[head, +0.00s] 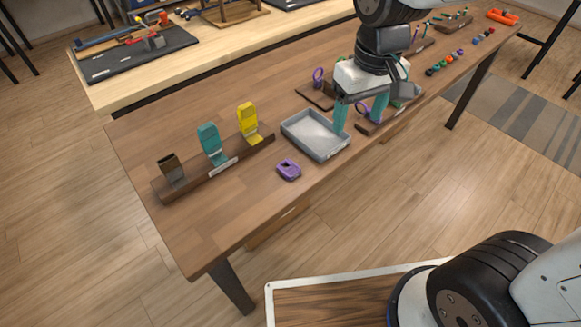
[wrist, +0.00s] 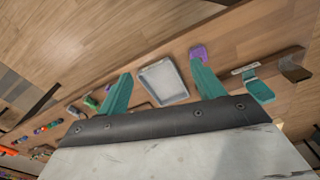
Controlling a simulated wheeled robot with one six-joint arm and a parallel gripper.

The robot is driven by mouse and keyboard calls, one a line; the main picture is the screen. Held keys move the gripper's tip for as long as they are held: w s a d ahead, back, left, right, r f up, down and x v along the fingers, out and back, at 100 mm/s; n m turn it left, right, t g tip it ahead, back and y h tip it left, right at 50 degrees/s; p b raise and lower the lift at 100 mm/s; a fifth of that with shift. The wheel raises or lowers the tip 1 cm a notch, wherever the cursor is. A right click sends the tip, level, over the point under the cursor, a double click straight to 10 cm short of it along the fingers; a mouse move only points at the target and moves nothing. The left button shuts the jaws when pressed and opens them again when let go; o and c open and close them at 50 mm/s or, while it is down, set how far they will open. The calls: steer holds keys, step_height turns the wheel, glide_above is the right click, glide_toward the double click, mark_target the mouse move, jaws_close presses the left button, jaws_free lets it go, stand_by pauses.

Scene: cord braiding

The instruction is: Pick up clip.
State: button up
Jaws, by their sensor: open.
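Several clip-like pieces show. A purple clip (head: 289,170) lies alone on the table at the front edge, just left of the grey tray; it also shows in the wrist view (wrist: 198,52), beyond one fingertip. A brown piece (head: 171,168), a teal piece (head: 210,143) and a yellow piece (head: 248,122) stand upright on a wooden rack. Which one is the task's clip I cannot tell. My gripper (head: 360,112) is open, with teal fingers apart and pointing down, above the table to the right of the tray. Nothing shows between its fingers.
The empty grey tray (head: 315,135) stands between my gripper and the rack (head: 220,168). Small wooden stands with purple rings are close by my gripper. Several small coloured pieces (head: 445,62) lie farther right. A workbench with a black tool mat (head: 130,60) stands behind.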

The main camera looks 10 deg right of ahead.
mark_target(291, 168)
steer(key=w+a+f+n, duration=0.3)
steer(key=w+a+f, duration=0.3)
steer(key=a+f, duration=0.55)
steer(key=shift+g, duration=0.3)
steer(key=f, duration=0.8)
steer(key=shift+s+a+f, duration=0.15)
steer(key=shift+s+f, duration=0.05)
steer(key=shift+f, duration=0.15)
steer(key=c, duration=1.1)
